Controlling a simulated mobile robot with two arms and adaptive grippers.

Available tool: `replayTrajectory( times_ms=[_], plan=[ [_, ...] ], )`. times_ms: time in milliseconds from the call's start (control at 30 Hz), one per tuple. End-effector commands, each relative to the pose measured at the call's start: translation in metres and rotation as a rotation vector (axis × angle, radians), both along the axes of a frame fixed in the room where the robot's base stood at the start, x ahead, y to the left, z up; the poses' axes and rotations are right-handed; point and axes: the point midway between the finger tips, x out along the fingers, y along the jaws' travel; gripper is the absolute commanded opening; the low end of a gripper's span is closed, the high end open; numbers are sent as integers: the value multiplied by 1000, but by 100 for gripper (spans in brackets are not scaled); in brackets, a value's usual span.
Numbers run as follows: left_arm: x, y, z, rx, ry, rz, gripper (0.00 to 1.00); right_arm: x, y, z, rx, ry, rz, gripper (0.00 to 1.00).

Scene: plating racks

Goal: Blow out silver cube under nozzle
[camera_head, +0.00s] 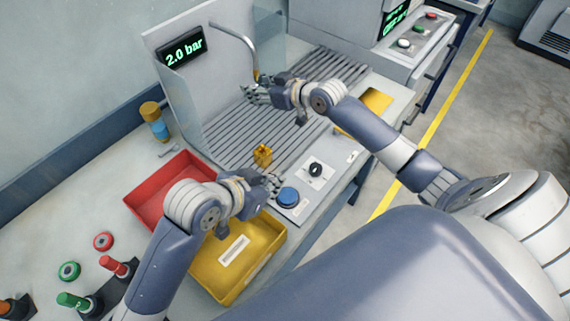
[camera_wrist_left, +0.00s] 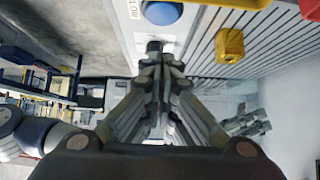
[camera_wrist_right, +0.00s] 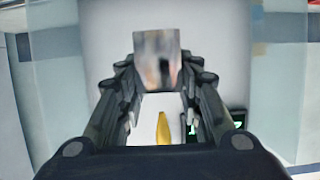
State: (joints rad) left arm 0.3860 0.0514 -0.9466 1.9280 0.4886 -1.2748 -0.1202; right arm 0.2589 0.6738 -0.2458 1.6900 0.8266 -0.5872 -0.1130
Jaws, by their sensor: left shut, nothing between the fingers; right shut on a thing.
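The silver cube (camera_wrist_right: 157,58), with a dark hole in the face I see, is held between the fingertips of my right gripper (camera_wrist_right: 160,75). In the head view my right gripper (camera_head: 248,93) is over the slatted grate, close to the nozzle pipe (camera_head: 236,38); the cube cannot be made out there. The nozzle's yellow tip (camera_wrist_right: 163,130) shows between the fingers in the right wrist view; its exact gap to the cube is unclear. My left gripper (camera_head: 276,183) is shut and empty beside the blue button (camera_head: 288,197); contact cannot be told.
A yellow block (camera_head: 262,155) stands on the grate (camera_head: 228,137). A red tray (camera_head: 150,205) and a yellow tray (camera_head: 266,262) lie near my left arm. A black knob (camera_head: 316,169) is beside the button. The display (camera_head: 182,55) reads 2.0 bar.

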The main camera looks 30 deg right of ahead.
Motion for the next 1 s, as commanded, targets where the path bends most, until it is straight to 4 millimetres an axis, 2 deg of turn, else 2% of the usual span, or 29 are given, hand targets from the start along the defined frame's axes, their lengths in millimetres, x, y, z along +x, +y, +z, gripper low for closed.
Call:
replayTrajectory(
  times_ms=[367,400,600,1000],
  plan=[
    [14,-41,-40,0,1,-1,0,1,0,2,0,-5,-1,0],
    [13,-39,-50,4,4,1,0,1,0,2,0,-5,-1,0],
    [14,-40,-72,1,0,0,0,1,0,2,0,-5,-1,0],
    [14,-40,-79,0,-1,-1,0,1,0,2,0,-5,-1,0]
  ],
)
